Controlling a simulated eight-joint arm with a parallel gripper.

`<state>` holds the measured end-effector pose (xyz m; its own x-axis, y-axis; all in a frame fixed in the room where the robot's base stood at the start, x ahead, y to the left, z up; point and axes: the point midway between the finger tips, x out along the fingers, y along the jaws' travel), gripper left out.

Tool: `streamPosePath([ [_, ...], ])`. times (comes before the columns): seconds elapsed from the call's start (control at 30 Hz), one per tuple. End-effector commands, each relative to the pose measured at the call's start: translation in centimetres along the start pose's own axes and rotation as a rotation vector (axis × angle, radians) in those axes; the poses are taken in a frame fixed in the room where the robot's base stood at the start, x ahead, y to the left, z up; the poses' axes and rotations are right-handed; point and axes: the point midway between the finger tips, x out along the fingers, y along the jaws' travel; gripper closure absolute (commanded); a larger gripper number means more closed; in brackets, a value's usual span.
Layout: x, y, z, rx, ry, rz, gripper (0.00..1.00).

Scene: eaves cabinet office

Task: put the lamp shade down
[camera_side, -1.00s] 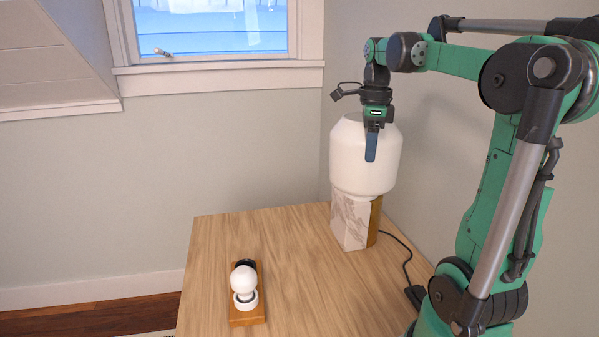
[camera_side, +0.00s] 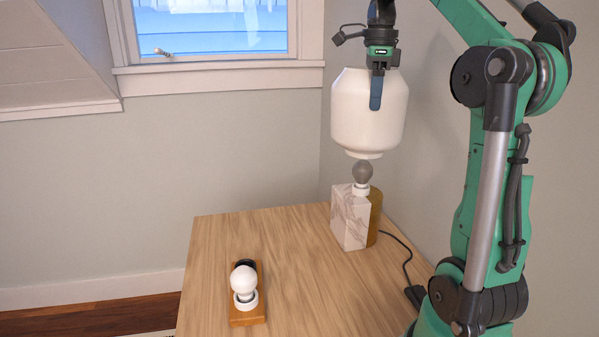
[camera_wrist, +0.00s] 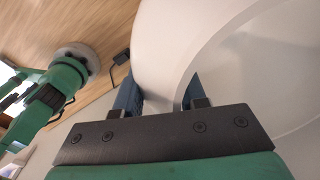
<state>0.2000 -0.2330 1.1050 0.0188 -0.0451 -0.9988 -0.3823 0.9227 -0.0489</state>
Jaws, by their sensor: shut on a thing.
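The white lamp shade (camera_side: 360,118) hangs upright from my gripper (camera_side: 376,100), which is shut on its upper wall. The shade is in the air above the lamp base (camera_side: 350,217), a marble block with a brass-coloured part. A grey bulb (camera_side: 363,172) in a white socket stands on the base, just below the shade's bottom opening. In the wrist view the shade wall (camera_wrist: 165,50) runs between the two blue fingers (camera_wrist: 158,95). The far finger is hidden in the side view.
A wooden holder (camera_side: 247,312) with a white bulb (camera_side: 243,280) stands at the table's front left. A black cord (camera_side: 405,262) runs from behind the base to a small dark box. The wooden table (camera_side: 285,245) is clear in the middle.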

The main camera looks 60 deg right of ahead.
Motion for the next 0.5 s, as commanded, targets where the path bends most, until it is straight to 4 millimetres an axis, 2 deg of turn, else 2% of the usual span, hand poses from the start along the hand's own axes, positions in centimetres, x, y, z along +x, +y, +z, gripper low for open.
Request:
streamPosePath([
  [0.23, -1.5, -0.1, 0.0, 0.0, 0.0, 0.0, 1.0],
  [0.5, -1.7, 0.0, 0.0, 0.0, 0.0, 0.0, 1.0],
])
